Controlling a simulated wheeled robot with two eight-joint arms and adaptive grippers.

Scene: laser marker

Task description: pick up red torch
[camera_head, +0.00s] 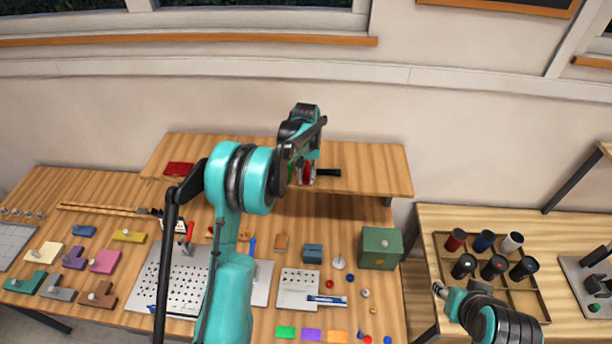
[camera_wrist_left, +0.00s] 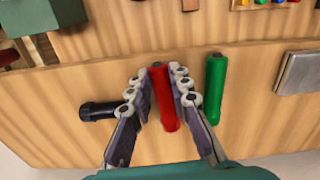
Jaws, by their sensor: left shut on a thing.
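The red torch (camera_wrist_left: 163,97) stands out in the middle of the left wrist view, between the two fingers of my left gripper (camera_wrist_left: 162,95). The fingers are closed on its sides. In the head view, my left gripper (camera_head: 303,172) is over the raised wooden shelf, with part of the red torch (camera_head: 306,172) showing at the fingers and the rest hidden by my arm. My right gripper (camera_head: 440,289) shows small at the lower right, near the cup tray; its finger opening is too small to judge.
On the shelf (camera_head: 376,170), a green torch (camera_wrist_left: 214,88) and a black torch (camera_wrist_left: 98,111) flank the red one. A red case (camera_head: 178,169) lies at the shelf's left. A green box (camera_head: 381,248) stands below. A compartment tray (camera_head: 535,300) holds several cups.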

